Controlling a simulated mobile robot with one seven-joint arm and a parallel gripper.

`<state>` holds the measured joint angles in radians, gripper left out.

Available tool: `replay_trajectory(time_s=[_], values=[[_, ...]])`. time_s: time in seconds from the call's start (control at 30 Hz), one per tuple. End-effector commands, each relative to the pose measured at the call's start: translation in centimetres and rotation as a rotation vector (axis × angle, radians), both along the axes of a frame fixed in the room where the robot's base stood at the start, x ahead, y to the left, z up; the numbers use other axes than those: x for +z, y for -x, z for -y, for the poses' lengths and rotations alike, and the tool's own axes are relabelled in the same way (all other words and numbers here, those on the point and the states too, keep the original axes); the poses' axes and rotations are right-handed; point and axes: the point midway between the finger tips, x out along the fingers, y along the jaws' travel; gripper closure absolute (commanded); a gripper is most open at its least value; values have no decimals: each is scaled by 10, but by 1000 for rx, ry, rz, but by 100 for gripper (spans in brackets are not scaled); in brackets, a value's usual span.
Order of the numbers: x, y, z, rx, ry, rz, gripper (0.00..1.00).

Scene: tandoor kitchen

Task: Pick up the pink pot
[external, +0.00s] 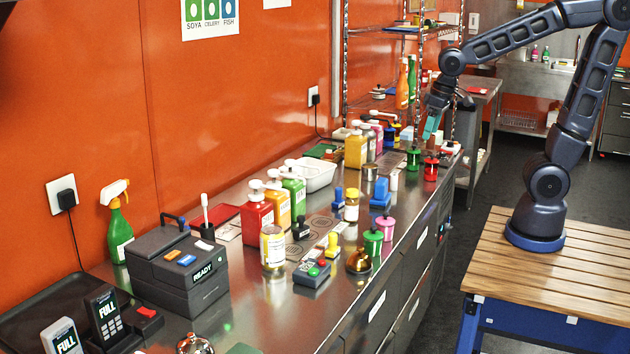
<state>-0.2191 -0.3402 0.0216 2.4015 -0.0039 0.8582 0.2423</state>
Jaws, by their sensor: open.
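A small pink pot (386,228) with a knobbed lid stands upright near the front edge of the steel counter, right of the middle of the external view. A similar green pot (373,241) stands close beside it, nearer the camera. My gripper (431,128) is open, with teal fingertips, and hangs above the far end of the counter. It is well apart from the pink pot, farther from the camera and higher. No object shows between its fingers, though they are small in this view.
A red pot (431,170) and another green pot (414,160) stand near my gripper. Blue objects (380,197), a brass bell (359,262) and a yellow stamp (333,245) are around the pink pot. Pump bottles (257,213) line the back. The counter is crowded.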

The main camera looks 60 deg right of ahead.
Motion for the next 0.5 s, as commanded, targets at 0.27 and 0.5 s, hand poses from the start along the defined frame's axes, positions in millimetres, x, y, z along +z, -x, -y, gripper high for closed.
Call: replay_trajectory(time_s=[0.27, 0.5], values=[[-44, -41, -57, 6, 5, -85, 23], [-91, -65, -111, 7, 18, -151, 23]])
